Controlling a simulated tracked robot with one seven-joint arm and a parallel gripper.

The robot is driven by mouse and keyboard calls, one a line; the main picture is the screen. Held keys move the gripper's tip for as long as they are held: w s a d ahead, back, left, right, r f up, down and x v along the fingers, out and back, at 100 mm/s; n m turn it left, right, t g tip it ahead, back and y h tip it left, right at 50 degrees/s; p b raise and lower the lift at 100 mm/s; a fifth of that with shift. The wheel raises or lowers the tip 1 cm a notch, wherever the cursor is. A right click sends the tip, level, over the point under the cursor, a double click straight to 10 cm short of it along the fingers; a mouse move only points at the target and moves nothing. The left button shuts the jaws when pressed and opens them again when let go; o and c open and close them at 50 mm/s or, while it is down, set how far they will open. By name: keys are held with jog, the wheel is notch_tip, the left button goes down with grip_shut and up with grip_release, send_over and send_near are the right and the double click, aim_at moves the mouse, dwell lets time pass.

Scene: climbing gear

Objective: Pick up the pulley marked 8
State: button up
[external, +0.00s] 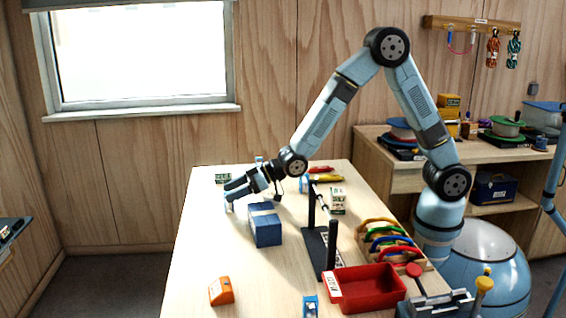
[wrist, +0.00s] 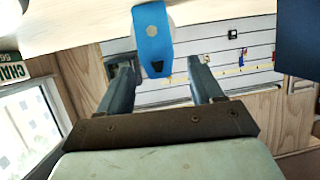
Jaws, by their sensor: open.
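My gripper (external: 229,190) is open and low over the far left part of the table in the external view. In the wrist view its two fingers (wrist: 160,68) stand apart with nothing between their tips. A blue pulley with a pale wheel (wrist: 153,38) is just ahead of the fingers there, between their lines; I see no number on it. In the external view, only a small pale part (external: 229,207) shows under the gripper. Other small blue pulleys stand at the back (external: 259,160), near the middle (external: 304,184) and at the front (external: 310,306); their marks are unreadable.
A blue box (external: 265,228) stands right of my gripper. A black stand (external: 322,250), a red tray (external: 370,288) and a rack of colored carabiners (external: 393,240) are on the right. An orange block (external: 221,290) is at the front left. A chain box (external: 222,178) is behind the gripper.

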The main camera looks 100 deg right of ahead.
jog(key=shift+x, duration=1)
jog(key=shift+c, duration=0.4)
jog(key=c, duration=1)
